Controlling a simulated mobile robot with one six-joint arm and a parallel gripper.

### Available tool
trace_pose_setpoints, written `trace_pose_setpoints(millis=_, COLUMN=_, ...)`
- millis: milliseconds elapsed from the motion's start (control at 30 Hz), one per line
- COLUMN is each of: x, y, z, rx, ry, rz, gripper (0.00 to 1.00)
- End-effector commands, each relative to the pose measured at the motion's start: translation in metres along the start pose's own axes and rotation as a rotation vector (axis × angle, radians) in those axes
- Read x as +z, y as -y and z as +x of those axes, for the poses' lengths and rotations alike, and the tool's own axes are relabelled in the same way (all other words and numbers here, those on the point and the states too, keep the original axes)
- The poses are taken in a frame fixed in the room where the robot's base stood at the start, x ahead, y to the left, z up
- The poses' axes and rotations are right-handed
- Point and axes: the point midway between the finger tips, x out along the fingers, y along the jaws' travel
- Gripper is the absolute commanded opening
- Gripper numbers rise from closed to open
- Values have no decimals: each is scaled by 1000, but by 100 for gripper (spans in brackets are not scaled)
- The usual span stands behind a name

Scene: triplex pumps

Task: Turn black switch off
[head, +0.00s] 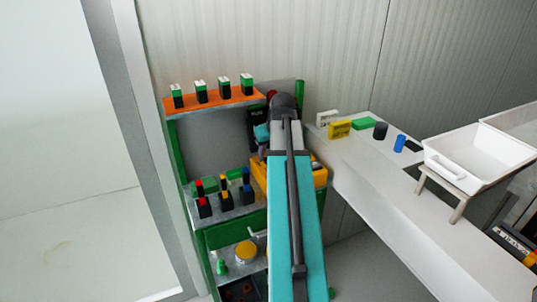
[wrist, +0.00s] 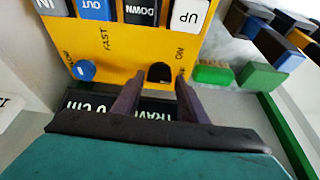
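A yellow control box (wrist: 125,55) fills the upper part of the wrist view, and part of it shows beside my arm in the head view (head: 320,176). A black switch (wrist: 160,72) sits near the box's lower edge, beside the letters "ON". My gripper (wrist: 157,88) is open, its two dark fingers apart. The fingertips are left and right of the black switch and just below it in the picture; I cannot tell whether they touch it. In the head view my arm hides the gripper and the switch.
A blue knob (wrist: 84,70) is left of the switch. Large IN, OUT, DOWN and UP buttons (wrist: 140,11) lie above. Green blocks (wrist: 214,72) stand to the right. A black plate with white lettering (wrist: 150,112) lies below. An orange shelf (head: 215,104) holds several small devices.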

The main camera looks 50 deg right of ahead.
Motion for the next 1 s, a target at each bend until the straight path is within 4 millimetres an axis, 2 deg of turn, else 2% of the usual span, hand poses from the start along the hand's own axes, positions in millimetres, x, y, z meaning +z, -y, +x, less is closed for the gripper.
trace_pose_setpoints(millis=367, x=0, y=0, z=-26, rx=1, ry=-1, rz=0, gripper=39)
trace_pose_setpoints(millis=1000, x=-1, y=-1, z=-94, rx=1, ry=-2, rz=2, gripper=39)
